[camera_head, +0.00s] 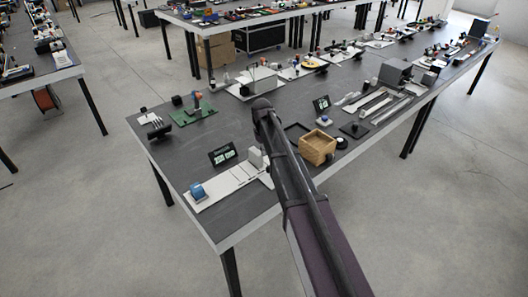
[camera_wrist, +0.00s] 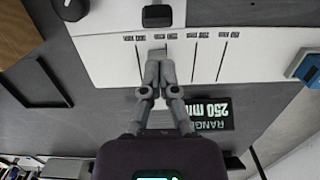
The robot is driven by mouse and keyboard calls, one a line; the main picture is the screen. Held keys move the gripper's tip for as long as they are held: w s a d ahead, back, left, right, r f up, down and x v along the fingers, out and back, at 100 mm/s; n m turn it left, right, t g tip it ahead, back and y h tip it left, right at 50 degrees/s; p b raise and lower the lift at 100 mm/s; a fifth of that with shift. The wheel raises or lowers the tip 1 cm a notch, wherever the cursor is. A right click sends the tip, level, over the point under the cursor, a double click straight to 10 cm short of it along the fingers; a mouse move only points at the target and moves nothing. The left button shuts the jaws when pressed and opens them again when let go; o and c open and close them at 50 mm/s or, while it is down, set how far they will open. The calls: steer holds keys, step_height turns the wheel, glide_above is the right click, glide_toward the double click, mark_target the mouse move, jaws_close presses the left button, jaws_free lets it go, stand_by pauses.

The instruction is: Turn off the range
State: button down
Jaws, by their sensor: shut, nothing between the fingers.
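The range display (camera_head: 222,153) is a dark tilted panel with lit digits, standing behind a long white plate (camera_head: 225,180). In the wrist view the display (camera_wrist: 208,115) appears upside down and reads "RANGE 250 mm". The white plate (camera_wrist: 262,50) carries a row of small dark labels and thin lines. A blue device (camera_head: 197,191) sits at the plate's left end; its edge shows at the right of the wrist view (camera_wrist: 307,72). A grey block (camera_head: 255,158) stands near the plate's right end. My gripper (camera_wrist: 158,72) is shut and empty over the labels. No switch can be made out clearly.
A wooden box (camera_head: 316,148) stands to the right of my arm. A green board (camera_head: 195,112) lies at the back left. A small black part (camera_wrist: 158,15) is on the plate beyond my fingertips. Bare tabletop (camera_head: 175,150) lies left of the display.

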steer(key=shift+s+d+f+b, duration=0.1)
steer(key=shift+f+b, duration=1.35)
steer(key=shift+f, duration=0.1)
steer(key=shift+s+d+f+b, duration=0.1)
steer(key=shift+f+b, duration=1.3)
steer(key=shift+f, duration=0.15)
steer(key=shift+s+d, duration=0.1)
steer(key=shift+d, duration=0.15)
